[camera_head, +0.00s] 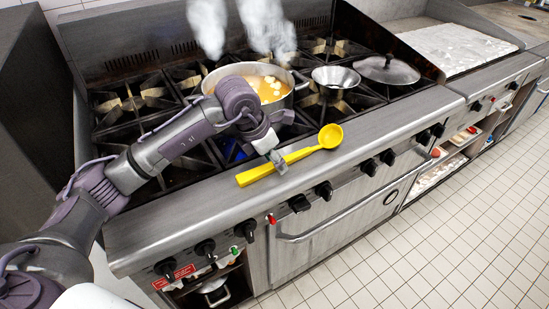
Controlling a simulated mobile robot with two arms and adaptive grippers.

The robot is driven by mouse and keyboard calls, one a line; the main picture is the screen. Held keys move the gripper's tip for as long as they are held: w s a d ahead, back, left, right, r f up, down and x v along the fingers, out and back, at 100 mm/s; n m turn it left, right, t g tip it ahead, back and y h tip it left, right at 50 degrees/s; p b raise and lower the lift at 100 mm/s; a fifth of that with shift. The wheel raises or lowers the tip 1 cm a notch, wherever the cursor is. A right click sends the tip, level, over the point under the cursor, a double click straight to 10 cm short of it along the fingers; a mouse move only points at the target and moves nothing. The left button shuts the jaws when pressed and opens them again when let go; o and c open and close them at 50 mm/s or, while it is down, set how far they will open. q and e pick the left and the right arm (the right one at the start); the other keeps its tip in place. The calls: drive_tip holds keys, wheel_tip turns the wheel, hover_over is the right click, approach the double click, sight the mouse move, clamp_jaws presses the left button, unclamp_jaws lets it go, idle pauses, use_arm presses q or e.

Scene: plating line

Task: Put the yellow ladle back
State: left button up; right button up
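The yellow ladle (300,154) is over the stove's front ledge, its bowl (330,135) to the right and its handle end to the left. My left gripper (277,162) is at the middle of the handle, and its fingers appear closed around it. The far finger is partly hidden. I cannot tell whether the ladle touches the ledge or is just above it. My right gripper is not in view.
A steaming pot of soup (288,103) stands on the stove (375,135) behind my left gripper. A small metal bowl (336,77) and a lidded pan (387,70) are to its right. The front ledge (400,118) is clear right of the ladle.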

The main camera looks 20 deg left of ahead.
use_arm(q)
drive_tip(key=shift+r, duration=0.4)
drive_tip(key=v, duration=1.1)
drive_tip(key=shift+s+r+b, duration=0.15)
drive_tip(key=shift+r+b, duration=0.15)
drive_tip(key=shift+a+f, duration=0.1)
